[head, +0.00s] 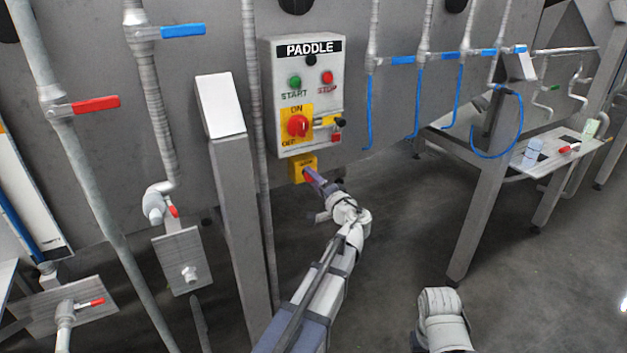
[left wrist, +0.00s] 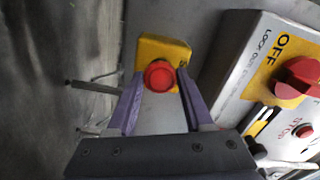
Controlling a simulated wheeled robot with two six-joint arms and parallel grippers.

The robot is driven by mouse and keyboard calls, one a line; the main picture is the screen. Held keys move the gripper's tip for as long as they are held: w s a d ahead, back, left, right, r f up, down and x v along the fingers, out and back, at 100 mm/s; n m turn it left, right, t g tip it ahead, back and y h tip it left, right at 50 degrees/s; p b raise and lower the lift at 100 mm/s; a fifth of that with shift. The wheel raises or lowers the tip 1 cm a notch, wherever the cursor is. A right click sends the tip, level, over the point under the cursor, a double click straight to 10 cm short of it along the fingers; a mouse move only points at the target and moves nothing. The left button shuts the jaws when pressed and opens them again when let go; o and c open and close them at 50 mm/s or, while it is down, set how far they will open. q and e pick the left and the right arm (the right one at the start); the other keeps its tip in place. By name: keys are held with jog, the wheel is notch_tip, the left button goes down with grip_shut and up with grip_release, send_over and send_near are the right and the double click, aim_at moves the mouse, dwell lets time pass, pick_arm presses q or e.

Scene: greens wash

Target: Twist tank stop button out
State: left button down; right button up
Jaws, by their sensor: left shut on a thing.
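The tank stop button (left wrist: 159,75) is a red round knob on a small yellow box (left wrist: 172,50), which also shows in the head view (head: 297,170) just under the PADDLE control panel. My left gripper (head: 309,175) reaches up to the box from below. In the left wrist view the two purple fingers (left wrist: 160,79) stand on either side of the red knob and are shut on it. In the head view the fingers hide most of the knob. My right gripper is not in view; only a white part of my other arm shows at the bottom.
The PADDLE panel (head: 311,130) has a green START button (head: 294,81), a red STOP button (head: 327,77) and a red rotary switch (head: 298,125) close above the yellow box. Vertical pipes and a slanted grey post (head: 238,200) stand to the left.

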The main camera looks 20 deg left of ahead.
pick_arm(q)
jog(key=shift+m, duration=2.2)
jog(key=shift+c, duration=1.6)
grip_release()
jog(key=v, duration=0.7)
jog(key=shift+s+d, duration=0.25)
jog(key=shift+d, duration=0.05)
